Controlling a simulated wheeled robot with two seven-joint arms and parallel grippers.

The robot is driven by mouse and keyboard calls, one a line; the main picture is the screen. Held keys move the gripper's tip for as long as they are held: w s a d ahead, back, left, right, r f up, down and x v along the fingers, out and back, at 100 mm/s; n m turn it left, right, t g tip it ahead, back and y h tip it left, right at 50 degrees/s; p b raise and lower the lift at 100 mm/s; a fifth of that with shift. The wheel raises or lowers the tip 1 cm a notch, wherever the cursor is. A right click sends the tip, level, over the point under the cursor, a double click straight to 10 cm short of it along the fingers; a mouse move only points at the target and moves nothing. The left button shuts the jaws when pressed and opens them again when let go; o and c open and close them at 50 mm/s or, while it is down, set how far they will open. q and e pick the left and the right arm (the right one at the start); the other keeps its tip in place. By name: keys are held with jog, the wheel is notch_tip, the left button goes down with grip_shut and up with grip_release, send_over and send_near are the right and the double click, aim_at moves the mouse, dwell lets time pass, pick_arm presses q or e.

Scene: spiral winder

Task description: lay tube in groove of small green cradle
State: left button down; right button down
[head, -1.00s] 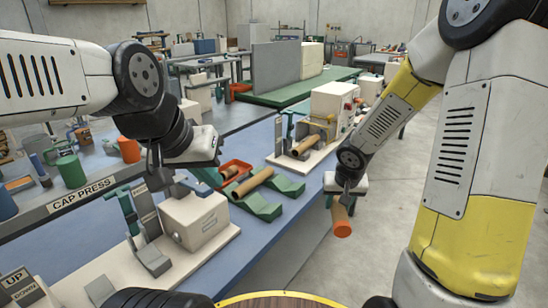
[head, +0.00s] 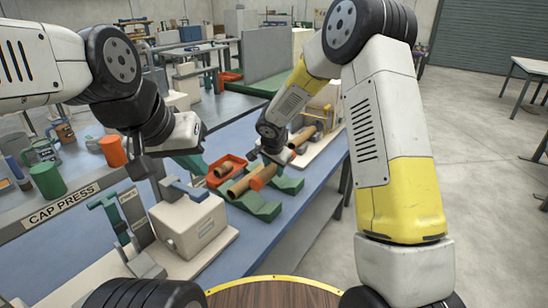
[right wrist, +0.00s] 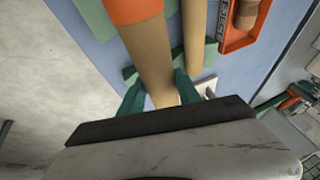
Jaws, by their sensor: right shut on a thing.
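The small green cradle (head: 257,206) sits on the blue bench in the head view. A plain tan tube (head: 238,187) lies in it; this tube also shows in the right wrist view (right wrist: 194,35). My right gripper (right wrist: 158,92) is shut on a second tan tube (right wrist: 150,55) with an orange end (right wrist: 133,10). The held tube is beside the lying tube, over the cradle; its orange end shows in the head view (head: 263,177). I cannot tell whether it touches the cradle. My left gripper (head: 180,168) hangs above the cap press; its fingers are unclear.
A red-orange tray (head: 232,160) with a short tan piece in it stands behind the cradle. The cream cap press block (head: 190,222) is at the near left. A further cream machine (head: 325,100) with a tan tube stands behind my right gripper. Open floor lies to the right.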

aim_at(274, 176)
jog(key=shift+f, duration=4)
jog(key=c, duration=0.8)
grip_release()
jog(key=shift+o, duration=0.2)
jog(key=shift+r, duration=0.1)
jog(key=v, duration=0.7)
jog(key=shift+s+r, duration=0.2)
jog(key=shift+r, duration=0.1)
